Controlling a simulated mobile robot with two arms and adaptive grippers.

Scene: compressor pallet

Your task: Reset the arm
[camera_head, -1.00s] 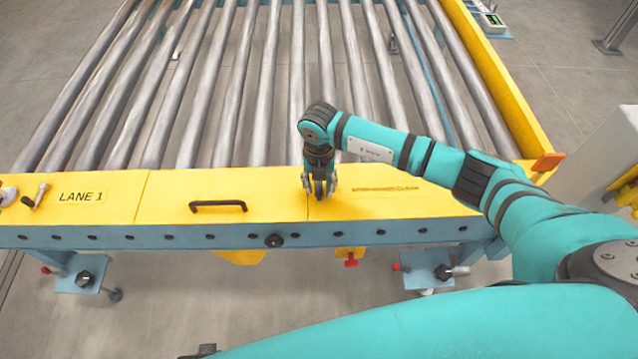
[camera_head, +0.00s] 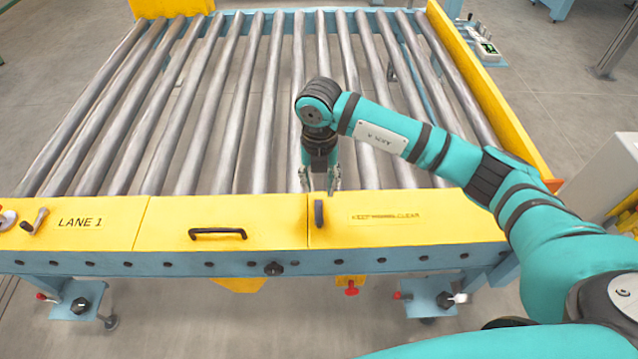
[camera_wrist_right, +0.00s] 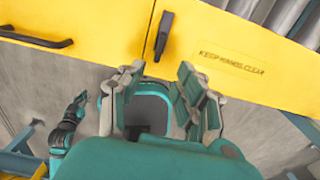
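My right arm reaches in from the right in the head view. My right gripper (camera_head: 319,182) points down, open and empty. My left gripper is out of the head view. What looks like my left gripper (camera_wrist_right: 78,104) shows small at the left of the right wrist view; its finger state is unclear.
The roller conveyor (camera_head: 265,100) behind the panel is empty. A black handle (camera_head: 217,234) and a crank (camera_head: 36,222) sit on the panel. A yellow side rail (camera_head: 490,90) runs along the right. A pale cabinet (camera_head: 606,165) stands at the far right.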

